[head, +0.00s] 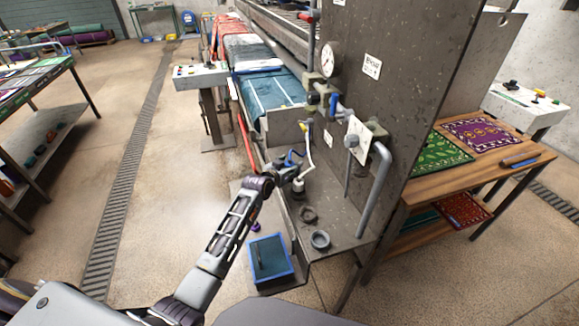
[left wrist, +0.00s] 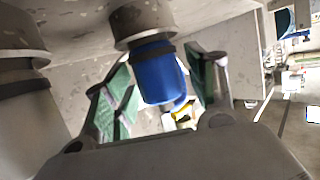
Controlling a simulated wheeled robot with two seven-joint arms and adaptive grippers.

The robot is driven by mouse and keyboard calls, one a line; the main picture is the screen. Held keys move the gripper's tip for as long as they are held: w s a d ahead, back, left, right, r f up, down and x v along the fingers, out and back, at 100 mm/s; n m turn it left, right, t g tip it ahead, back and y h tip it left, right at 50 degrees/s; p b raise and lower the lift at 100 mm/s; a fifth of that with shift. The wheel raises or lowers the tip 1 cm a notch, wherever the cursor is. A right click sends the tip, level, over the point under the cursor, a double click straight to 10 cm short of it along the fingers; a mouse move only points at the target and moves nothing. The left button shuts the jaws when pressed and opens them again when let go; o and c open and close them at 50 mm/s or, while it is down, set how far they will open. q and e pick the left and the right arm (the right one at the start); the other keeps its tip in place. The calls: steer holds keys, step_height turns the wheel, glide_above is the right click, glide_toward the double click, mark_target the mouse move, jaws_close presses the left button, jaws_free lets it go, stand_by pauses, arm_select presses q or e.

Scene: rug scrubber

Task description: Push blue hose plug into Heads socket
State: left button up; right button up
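The blue hose plug (left wrist: 158,75) is large in the left wrist view, its end at a dark grey round collar (left wrist: 140,22) that looks like a socket. How deep it sits is unclear, and no "Heads" label is readable. My left gripper (left wrist: 165,92) has its green-padded fingers spread on either side of the plug, with gaps visible. In the head view my left gripper (head: 286,174) is at the machine's lower front ledge, beside small blue parts (head: 294,157); the gripper partly hides the fittings there. My right gripper is not in view.
A grey cylinder (left wrist: 25,75) stands left of the plug in the wrist view. Ring-shaped fittings (head: 320,239) sit on the ledge. A pale bent hose (head: 305,148), a grey pipe (head: 377,190) and a gauge (head: 328,58) are close by. A blue-rimmed tray (head: 270,261) lies below.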

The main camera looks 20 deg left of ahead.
arm_select(q)
steer(key=shift+f, duration=0.1)
steer(key=shift+v, duration=3.3)
steer(key=shift+s+a+r, duration=0.2)
steer(key=shift+s+r, duration=0.1)
steer(key=shift+s, duration=0.3)
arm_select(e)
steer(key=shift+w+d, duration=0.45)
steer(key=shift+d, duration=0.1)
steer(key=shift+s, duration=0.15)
arm_select(q)
steer(key=shift+r, duration=0.3)
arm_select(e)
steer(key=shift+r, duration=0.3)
arm_select(q)
steer(key=shift+r+p, duration=0.75)
steer(key=shift+p, duration=0.3)
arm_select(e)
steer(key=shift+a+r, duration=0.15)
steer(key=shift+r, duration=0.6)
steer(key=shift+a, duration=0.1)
